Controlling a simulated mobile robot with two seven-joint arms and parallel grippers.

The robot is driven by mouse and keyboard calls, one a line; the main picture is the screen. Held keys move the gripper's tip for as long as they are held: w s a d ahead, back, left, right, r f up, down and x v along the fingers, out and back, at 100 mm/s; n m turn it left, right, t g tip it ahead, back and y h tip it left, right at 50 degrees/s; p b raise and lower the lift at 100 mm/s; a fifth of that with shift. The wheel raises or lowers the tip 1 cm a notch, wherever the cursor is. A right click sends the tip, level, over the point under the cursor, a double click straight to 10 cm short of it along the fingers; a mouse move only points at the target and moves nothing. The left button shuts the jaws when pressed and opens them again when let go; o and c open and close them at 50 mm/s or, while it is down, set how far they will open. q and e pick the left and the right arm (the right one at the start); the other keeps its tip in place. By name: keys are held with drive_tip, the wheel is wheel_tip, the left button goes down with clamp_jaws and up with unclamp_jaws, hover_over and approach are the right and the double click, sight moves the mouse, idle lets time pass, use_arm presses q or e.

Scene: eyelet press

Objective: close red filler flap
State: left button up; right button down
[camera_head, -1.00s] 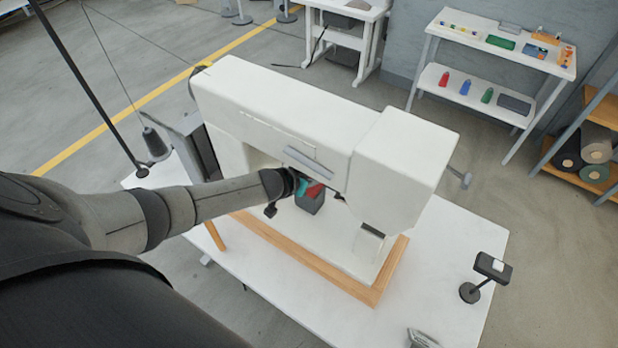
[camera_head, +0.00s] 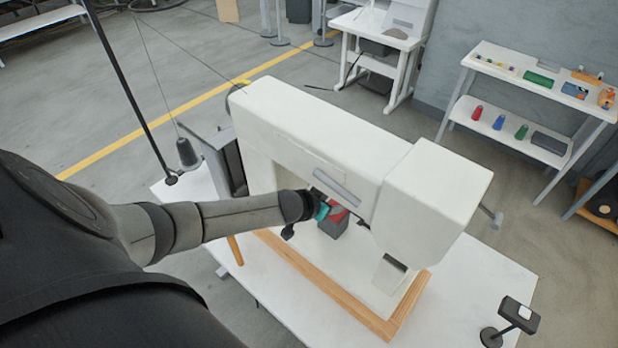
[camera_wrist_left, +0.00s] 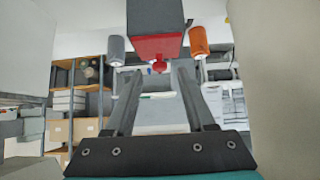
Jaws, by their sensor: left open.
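The red filler flap (camera_wrist_left: 150,46) shows in the left wrist view at the lower end of a dark grey box (camera_wrist_left: 154,14), with a small red knob (camera_wrist_left: 159,66) at its lower edge. In the head view the flap (camera_head: 338,212) is a small red patch above the grey box (camera_head: 333,229), under the white machine arm. My left gripper (camera_wrist_left: 157,74) is open, its two fingers apart with the knob between and just beyond the tips. I see no contact. In the head view its teal part (camera_head: 322,211) sits beside the flap; the fingertips are hidden. My right gripper is out of view.
The white press (camera_head: 320,130) overhangs the gripper, and its wooden-edged base (camera_head: 330,290) lies below on the white table (camera_head: 480,270). In the wrist view a grey cylinder (camera_wrist_left: 117,47) and an orange cylinder (camera_wrist_left: 199,41) flank the flap. A black stand (camera_head: 510,320) is at front right.

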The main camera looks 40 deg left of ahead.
use_arm(q)
drive_tip(key=v, duration=1.2)
drive_tip(key=shift+s+r, duration=0.25)
idle(0.4)
